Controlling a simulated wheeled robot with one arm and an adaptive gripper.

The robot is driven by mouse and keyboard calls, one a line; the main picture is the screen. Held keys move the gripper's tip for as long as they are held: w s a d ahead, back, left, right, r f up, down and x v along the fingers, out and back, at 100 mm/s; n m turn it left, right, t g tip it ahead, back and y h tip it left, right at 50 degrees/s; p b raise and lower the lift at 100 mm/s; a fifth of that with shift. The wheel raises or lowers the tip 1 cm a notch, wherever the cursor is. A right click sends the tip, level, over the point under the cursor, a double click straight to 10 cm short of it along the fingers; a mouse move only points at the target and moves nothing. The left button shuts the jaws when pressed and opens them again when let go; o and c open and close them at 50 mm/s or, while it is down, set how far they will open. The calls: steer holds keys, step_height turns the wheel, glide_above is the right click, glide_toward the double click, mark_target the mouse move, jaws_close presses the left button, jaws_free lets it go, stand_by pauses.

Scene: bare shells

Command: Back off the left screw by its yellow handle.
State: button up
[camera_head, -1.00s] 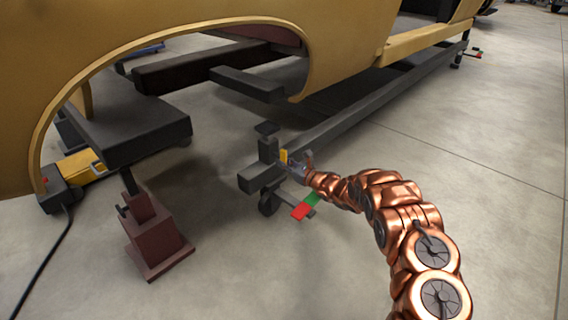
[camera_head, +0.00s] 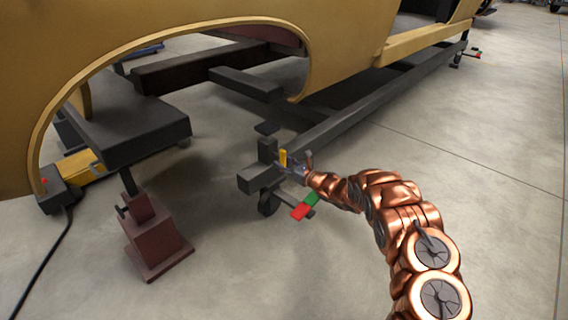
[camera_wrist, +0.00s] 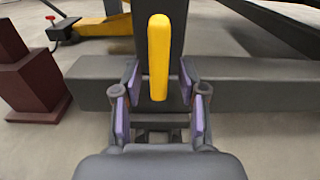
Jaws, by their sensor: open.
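The yellow handle (camera_wrist: 159,57) stands upright in the wrist view, in front of a dark grey post. Its lower end lies between the two purple-padded fingers of my gripper (camera_wrist: 160,105), with a gap on each side. My gripper is open. In the head view the yellow handle (camera_head: 283,157) shows at the near end of the grey frame, and my gripper (camera_head: 294,168) is right beside it. The screw's own threads cannot be made out.
The grey frame beam (camera_head: 340,125) runs back under the yellow body shell (camera_head: 200,40). A red and green pedal (camera_head: 305,205) sits by a caster below my gripper. A maroon stand (camera_head: 153,235) is at left. Floor at right is clear.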

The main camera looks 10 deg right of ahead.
steer(key=v, duration=1.2)
